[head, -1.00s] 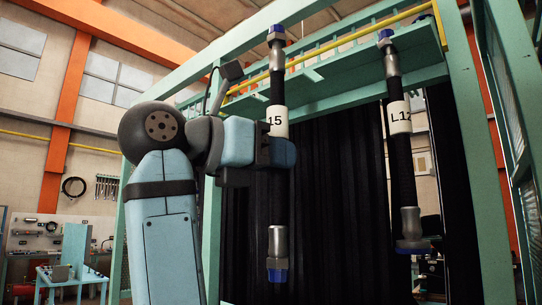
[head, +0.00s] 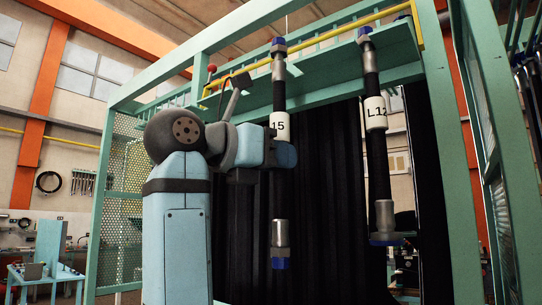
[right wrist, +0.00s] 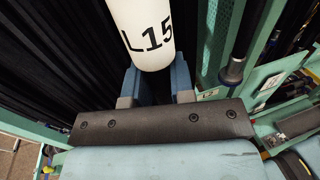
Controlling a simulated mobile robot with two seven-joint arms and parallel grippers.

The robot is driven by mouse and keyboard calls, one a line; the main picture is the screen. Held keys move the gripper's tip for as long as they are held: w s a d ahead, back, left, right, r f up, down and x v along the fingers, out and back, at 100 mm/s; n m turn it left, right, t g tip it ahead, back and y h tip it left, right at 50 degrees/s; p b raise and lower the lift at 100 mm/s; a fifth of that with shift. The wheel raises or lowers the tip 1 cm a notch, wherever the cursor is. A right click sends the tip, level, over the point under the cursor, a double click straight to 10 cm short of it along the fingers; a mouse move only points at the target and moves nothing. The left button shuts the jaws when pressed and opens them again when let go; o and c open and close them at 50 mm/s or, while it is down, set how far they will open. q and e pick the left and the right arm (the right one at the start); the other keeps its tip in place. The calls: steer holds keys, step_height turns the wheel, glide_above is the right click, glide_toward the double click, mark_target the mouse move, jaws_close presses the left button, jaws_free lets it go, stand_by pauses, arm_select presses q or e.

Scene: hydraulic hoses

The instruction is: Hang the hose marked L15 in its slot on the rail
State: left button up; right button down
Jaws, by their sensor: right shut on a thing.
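The L15 hose (head: 279,205) is black with a white label, metal end fittings and blue caps. It hangs upright in the head view, its upper end in front of the teal rail (head: 330,75). Whether that end sits in a slot I cannot tell. My right gripper (head: 282,153) is shut on the hose just below the label. In the right wrist view the L15 label (right wrist: 148,38) stands just above the two blue fingers (right wrist: 156,88). My left gripper is not in view.
The L12 hose (head: 377,165) hangs upright at the rail to the right of L15. A teal post (head: 452,160) stands further right, and a yellow bar (head: 330,35) runs along the rail. Dark curtains (head: 325,190) hang behind. A workbench is at far left.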

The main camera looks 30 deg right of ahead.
steer(key=d, duration=0.1)
steer(key=w+d, duration=0.1)
steer(key=d, duration=0.1)
steer(key=w+d, duration=0.1)
steer(key=d, duration=0.1)
steer(key=shift+w+d+f, duration=0.1)
steer(key=shift+d+f, duration=0.05)
steer(key=shift+d, duration=0.05)
stand_by(0.5)
stand_by(0.4)
steer(key=c, duration=0.9)
jaws_free()
steer(key=shift+a, duration=0.1)
steer(key=shift+f, duration=0.1)
steer(key=shift+a, duration=0.1)
